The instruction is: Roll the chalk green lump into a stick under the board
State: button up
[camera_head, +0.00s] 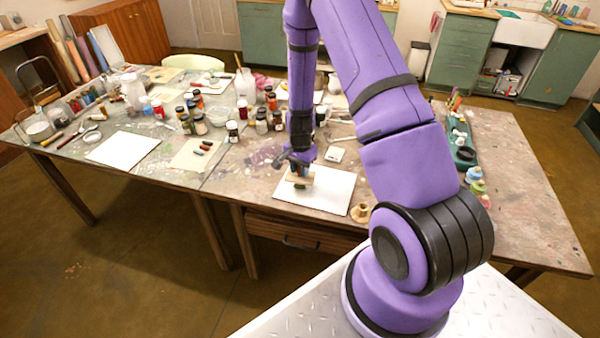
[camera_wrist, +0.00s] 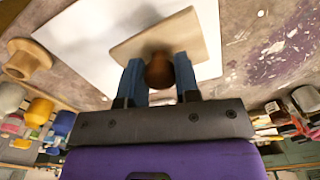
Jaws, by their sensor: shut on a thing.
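My gripper (camera_head: 300,160) is shut on the brown knob (camera_wrist: 159,70) of a small tan board. The blue fingers stand on either side of the knob in the wrist view (camera_wrist: 160,78). The board (camera_wrist: 190,30) is held flat over the white slab (camera_head: 328,195) near the table's front edge; in the head view the board (camera_head: 293,178) shows below the gripper. A small dark greenish patch, perhaps the chalk green lump (camera_head: 299,186), shows at the board's front edge. In the wrist view the board hides whatever is under it.
A wooden knob-shaped piece (camera_head: 360,212) stands right of the slab. Coloured pots (camera_head: 477,187) and a green tray (camera_head: 461,140) are farther right. Several paint jars (camera_head: 262,123) crowd behind. A sheet with dark sticks (camera_head: 197,152) lies left, beside a bare white sheet (camera_head: 123,150).

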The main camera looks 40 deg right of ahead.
jog(key=shift+r, duration=2.6)
jog(key=shift+f, duration=0.15)
jog(key=shift+s+a+f, duration=0.1)
jog(key=shift+a+f, duration=0.05)
jog(key=shift+f, duration=1.5)
jog(key=shift+s+a+f, duration=0.1)
jog(key=shift+f, duration=1.55)
jog(key=shift+f, duration=0.55)
jog(key=shift+a, duration=0.1)
jog(key=shift+s+a, duration=0.9)
jog(key=shift+a, duration=0.05)
jog(key=shift+d, duration=0.1)
jog(key=shift+w+d, duration=0.95)
jog(key=shift+d, duration=0.05)
